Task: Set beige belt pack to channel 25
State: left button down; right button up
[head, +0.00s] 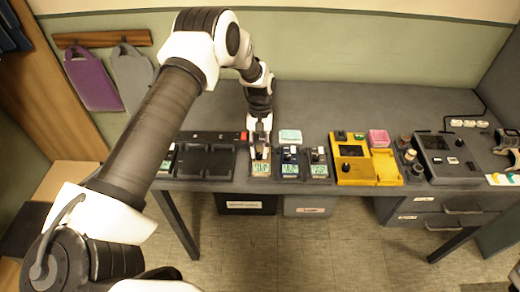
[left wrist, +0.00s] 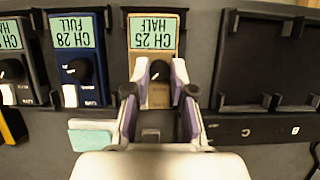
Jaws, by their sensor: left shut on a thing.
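The beige belt pack (left wrist: 153,22) lies on the table in the row of packs, upside down in the left wrist view. Its green display (left wrist: 153,34) reads CH 25 HALF. In the head view the pack (head: 261,170) shows just below my left gripper (head: 260,150). The left gripper's fingers (left wrist: 160,80) are shut on the black knob (left wrist: 159,70) of the beige pack, one finger on each side. The fingers hide part of the pack's lower half. My right gripper is not in view.
A blue pack (left wrist: 75,65) reading CH 28 FULL and a dark pack (left wrist: 14,60) stand beside it. A dark charger tray (head: 207,160) with empty bays lies on the other side. A yellow unit (head: 355,165) and a black unit (head: 445,158) stand farther right.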

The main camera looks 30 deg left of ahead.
pick_arm(q)
jog(key=shift+s+a+f+n, duration=0.1)
jog(key=shift+f+n, duration=0.05)
jog(key=shift+n, duration=0.45)
jog(key=c, duration=1)
grip_release()
jog(key=shift+h, duration=0.3)
jog(key=shift+a+f, duration=0.1)
jog(key=shift+a, duration=0.05)
jog(key=shift+r, duration=0.25)
jog(key=v, duration=1.1)
jog(key=shift+w+a+r, duration=0.1)
jog(key=shift+w+r, duration=0.15)
